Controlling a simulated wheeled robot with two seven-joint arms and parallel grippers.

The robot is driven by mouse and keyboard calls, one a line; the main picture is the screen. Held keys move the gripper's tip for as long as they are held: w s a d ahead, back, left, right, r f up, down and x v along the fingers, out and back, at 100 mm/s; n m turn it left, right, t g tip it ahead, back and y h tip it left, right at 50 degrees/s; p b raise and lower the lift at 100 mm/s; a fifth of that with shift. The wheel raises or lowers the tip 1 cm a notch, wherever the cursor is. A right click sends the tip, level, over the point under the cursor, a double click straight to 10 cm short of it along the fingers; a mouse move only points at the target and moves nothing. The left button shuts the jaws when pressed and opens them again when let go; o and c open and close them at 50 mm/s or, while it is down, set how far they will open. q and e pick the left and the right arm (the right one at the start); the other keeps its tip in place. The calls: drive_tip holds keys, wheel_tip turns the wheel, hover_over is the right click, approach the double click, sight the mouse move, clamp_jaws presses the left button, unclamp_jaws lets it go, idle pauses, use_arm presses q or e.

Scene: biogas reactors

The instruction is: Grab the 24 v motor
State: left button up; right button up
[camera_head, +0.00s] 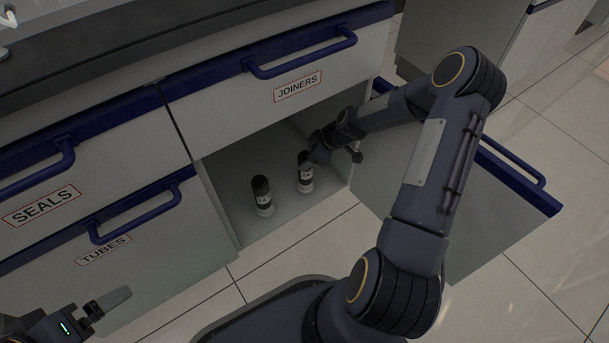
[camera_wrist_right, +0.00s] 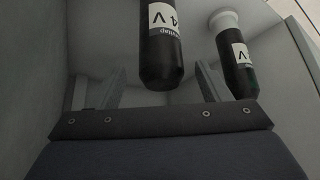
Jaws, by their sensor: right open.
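Two dark, upright cylindrical motors with white label bands and pale bases stand in the open cabinet. The right motor (camera_head: 305,174) is nearest my right gripper (camera_head: 334,154); the left motor (camera_head: 263,197) stands apart from it. My right gripper is open and reaches into the cabinet beside the right motor. In the right wrist view, a motor (camera_wrist_right: 161,45) with an upside-down label partly reading "4 V" lies between the open fingers (camera_wrist_right: 160,88). Another motor (camera_wrist_right: 237,58) is to its right; its full number is not readable. My left gripper (camera_head: 104,304) is at the bottom left, away from the motors.
The cabinet's open door (camera_head: 470,205) is at the right, beside my right arm. The JOINERS drawer (camera_head: 275,85) is shut above the opening. SEALS (camera_head: 85,190) and TUBES (camera_head: 130,262) fronts are at the left. Tiled floor is free in front.

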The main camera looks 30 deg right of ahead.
sight(305, 172)
drive_tip(key=b+x, duration=0.1)
drive_tip(key=x, duration=0.4)
drive_tip(key=shift+s+b, duration=0.1)
drive_tip(key=shift+b, duration=0.2)
drive_tip(key=shift+r, duration=0.1)
clamp_jaws()
